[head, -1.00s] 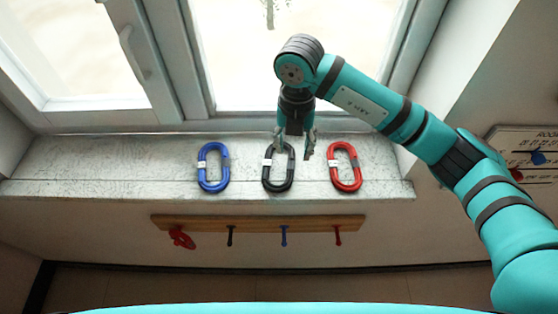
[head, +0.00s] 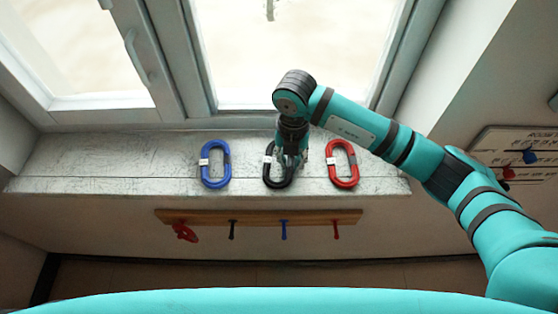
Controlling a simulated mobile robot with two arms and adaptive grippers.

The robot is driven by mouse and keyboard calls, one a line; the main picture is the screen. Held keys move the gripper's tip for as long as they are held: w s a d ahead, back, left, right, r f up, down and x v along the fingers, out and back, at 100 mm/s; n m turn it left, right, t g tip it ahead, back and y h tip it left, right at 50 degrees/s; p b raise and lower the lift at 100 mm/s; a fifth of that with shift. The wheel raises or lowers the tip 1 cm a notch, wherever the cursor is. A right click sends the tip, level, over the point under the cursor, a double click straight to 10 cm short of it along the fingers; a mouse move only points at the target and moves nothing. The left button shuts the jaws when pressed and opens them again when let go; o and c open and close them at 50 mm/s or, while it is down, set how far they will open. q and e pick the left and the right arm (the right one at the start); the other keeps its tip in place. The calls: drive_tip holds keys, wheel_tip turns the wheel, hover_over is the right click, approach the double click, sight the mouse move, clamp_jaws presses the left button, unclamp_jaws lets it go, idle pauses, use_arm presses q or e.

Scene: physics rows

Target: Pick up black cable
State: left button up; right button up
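The black cable (head: 268,174) lies coiled in an oval with a white tag on the windowsill, between the blue and red ones. My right gripper (head: 293,162) points down at the coil's upper right side, with its fingers apart on either side of that strand. The fingers and wrist hide part of the coil's top and right side. Whether the fingertips touch the cable cannot be seen. My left gripper is not in view.
A blue cable (head: 204,175) lies left on the windowsill (head: 100,165), a red cable (head: 354,172) close by on the right. Below the sill is a wooden rack (head: 258,217) with coloured pegs and a red item hanging at its left. The window frame stands behind.

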sight(290, 162)
clamp_jaws()
drive_tip(key=shift+r, duration=0.1)
drive_tip(key=shift+r+b, duration=0.55)
wheel_tip(290, 162, up, 2)
drive_tip(key=shift+r+b, duration=0.1)
drive_tip(key=shift+b, duration=0.6)
drive_tip(key=s+a+b, duration=0.2)
drive_tip(key=s, duration=0.5)
drive_tip(key=s+a+r+b, duration=0.1)
drive_tip(key=s+b, duration=0.1)
drive_tip(key=s, duration=0.6)
drive_tip(key=shift+s+a+r, duration=0.25)
drive_tip(key=shift+s+a, duration=0.05)
drive_tip(key=shift+a, duration=0.05)
